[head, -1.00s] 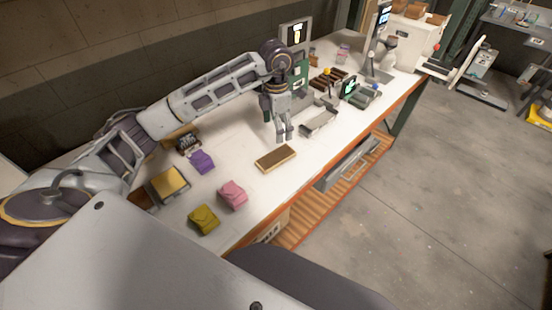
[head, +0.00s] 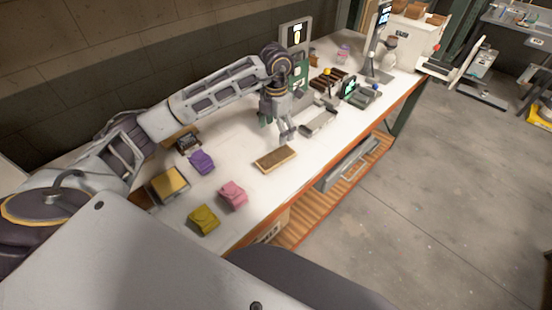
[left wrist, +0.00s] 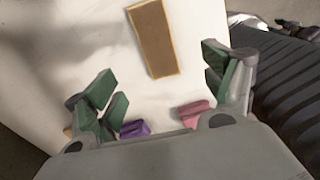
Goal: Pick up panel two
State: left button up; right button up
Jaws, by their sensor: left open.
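A flat brown rectangular panel (head: 276,159) with a pale rim lies on the white table. I cannot read any mark that tells its number. It also shows in the left wrist view (left wrist: 153,38), past my fingers. My left gripper (head: 277,128) is open and empty above the table, just behind the panel and apart from it. Its green-padded fingers spread wide in the left wrist view (left wrist: 165,92). My right gripper is not in view.
A purple pouch (head: 202,162), a pink pouch (head: 233,194) and an olive pouch (head: 204,220) lie to the left on the table. Dark racks (head: 329,79) stand farther back. The table's front edge is close to the panel.

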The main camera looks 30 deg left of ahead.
pick_arm(q)
jog(key=p, duration=0.1)
send_over(276, 157)
jog(key=shift+s+d+f, duration=0.1)
jog(key=shift+s+f, duration=0.05)
jog(key=shift+f, duration=1.8)
jog(key=shift+s+f, duration=0.1)
jog(key=shift+f, duration=1.85)
jog(key=shift+f, duration=0.1)
jog(key=shift+w+f+p, duration=0.1)
jog(key=shift+f+p, duration=0.3)
jog(key=shift+f, duration=0.2)
jog(key=shift+w+f+p, duration=0.15)
jog(key=shift+f+p, duration=0.3)
jog(key=shift+f, duration=1.45)
jog(key=c, duration=1.1)
jog(key=shift+r, duration=0.1)
jog(key=shift+c, duration=0.2)
